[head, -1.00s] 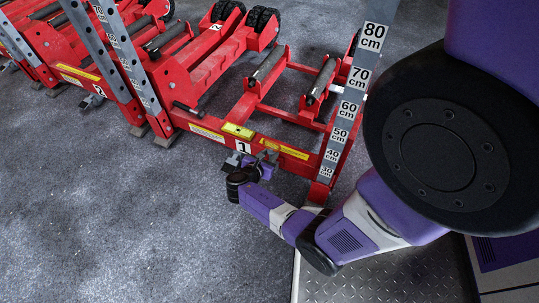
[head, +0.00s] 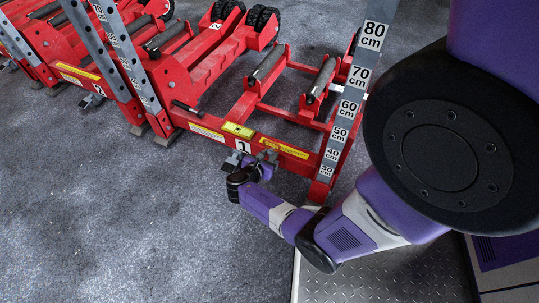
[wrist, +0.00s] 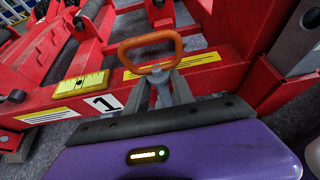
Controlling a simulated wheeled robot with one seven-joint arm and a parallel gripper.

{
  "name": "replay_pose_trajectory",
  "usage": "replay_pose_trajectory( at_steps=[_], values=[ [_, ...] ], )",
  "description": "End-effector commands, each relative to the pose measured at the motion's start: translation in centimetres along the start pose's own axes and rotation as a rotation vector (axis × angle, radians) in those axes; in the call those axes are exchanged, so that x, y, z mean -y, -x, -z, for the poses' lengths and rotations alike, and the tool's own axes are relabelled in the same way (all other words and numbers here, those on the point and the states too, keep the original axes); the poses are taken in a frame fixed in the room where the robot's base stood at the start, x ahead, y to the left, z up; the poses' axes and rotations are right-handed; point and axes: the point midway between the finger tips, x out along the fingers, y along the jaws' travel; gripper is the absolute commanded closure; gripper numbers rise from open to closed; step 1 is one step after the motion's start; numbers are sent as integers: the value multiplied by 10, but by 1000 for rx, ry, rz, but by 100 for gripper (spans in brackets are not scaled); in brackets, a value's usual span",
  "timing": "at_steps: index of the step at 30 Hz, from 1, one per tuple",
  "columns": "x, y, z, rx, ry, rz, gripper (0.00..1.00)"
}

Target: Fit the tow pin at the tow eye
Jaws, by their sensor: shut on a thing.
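The tow pin's orange loop handle (wrist: 150,46) stands above my gripper's fingers in the wrist view. My gripper (wrist: 162,80) is shut on the tow pin just below this loop. The pin's shank is hidden by the fingers and wrist. In the head view my gripper (head: 266,158) is low at the front of the red jack marked 1, close to its crossbeam. A small grey bracket (head: 232,160), apparently the tow eye, projects below the number plate beside my gripper. I cannot tell whether the pin is in the eye.
The red jack's front beam (head: 290,152) carries a yellow level (head: 238,130) and a number 1 plate (head: 242,147). A grey height scale (head: 350,105) rises at its right end. More red jacks (head: 80,75) stand at the left. The grey floor (head: 110,220) in front is clear.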

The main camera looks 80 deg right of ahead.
Motion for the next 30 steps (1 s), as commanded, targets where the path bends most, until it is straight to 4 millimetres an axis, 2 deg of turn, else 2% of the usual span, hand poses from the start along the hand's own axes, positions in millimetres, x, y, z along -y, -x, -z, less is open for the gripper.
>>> replay_pose_trajectory(
  at_steps=[30],
  values=[
    [-1,-11,20,2,-1,-1,100]
  ],
)
